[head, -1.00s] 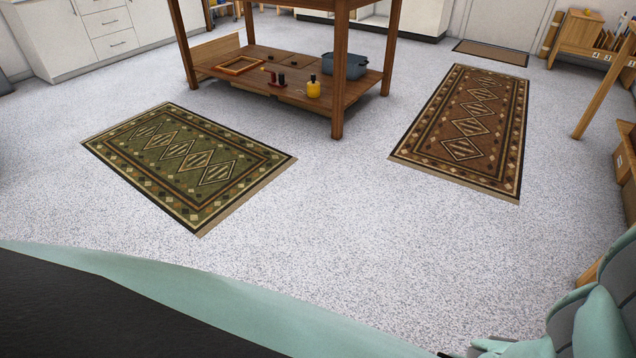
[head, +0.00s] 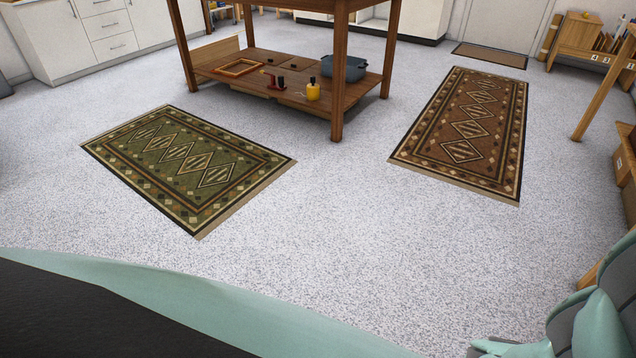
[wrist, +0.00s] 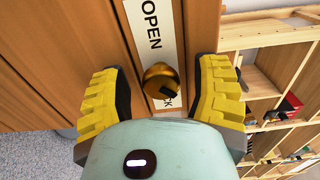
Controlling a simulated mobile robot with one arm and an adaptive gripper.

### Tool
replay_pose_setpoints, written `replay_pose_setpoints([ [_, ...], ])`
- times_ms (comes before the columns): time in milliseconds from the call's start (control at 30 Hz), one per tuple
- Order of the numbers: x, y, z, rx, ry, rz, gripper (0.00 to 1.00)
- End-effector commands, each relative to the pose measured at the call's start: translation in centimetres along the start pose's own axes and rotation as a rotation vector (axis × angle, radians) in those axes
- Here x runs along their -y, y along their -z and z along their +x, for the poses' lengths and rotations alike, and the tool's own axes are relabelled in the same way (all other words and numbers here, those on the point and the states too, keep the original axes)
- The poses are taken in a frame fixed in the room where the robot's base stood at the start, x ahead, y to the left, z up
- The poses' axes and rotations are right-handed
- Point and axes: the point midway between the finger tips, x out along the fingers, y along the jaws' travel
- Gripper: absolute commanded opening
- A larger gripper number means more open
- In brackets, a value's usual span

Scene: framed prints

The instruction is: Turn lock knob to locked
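In the wrist view, a round brass lock knob (wrist: 158,76) sits on a white label strip (wrist: 150,28) on a wooden panel. The strip reads "OPEN" above the knob, and letters ending in "CK" show partly below it. A dark mark shows on the knob's lower right. My gripper (wrist: 161,84) is open, with one yellow-and-black finger on each side of the knob. Gaps show between the fingers and the knob. The head view does not show the knob or my fingers.
In the wrist view, wooden shelves (wrist: 262,38) with small items stand right of the panel. In the head view, a wooden table (head: 337,95) stands at the back, with a green rug (head: 185,160) and a brown rug (head: 468,130) on open grey floor.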

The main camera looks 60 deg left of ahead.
Motion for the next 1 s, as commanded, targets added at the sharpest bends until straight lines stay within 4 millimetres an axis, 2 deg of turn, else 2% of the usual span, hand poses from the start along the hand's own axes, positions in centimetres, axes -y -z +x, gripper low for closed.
replay_pose_setpoints([
  [300,0.0,0.0,-0.1,0.000,0.001,-0.001,0.66],
  [467,-0.1,-0.2,-1.4,0.004,-0.002,0.000,0.66],
  [567,0.0,-0.1,-2.9,0.004,-0.001,0.001,0.66],
  [800,-0.1,-0.1,-7.9,0.005,-0.002,-0.002,0.66],
  [1000,0.0,-0.1,-10.7,0.005,-0.001,0.000,0.66],
])
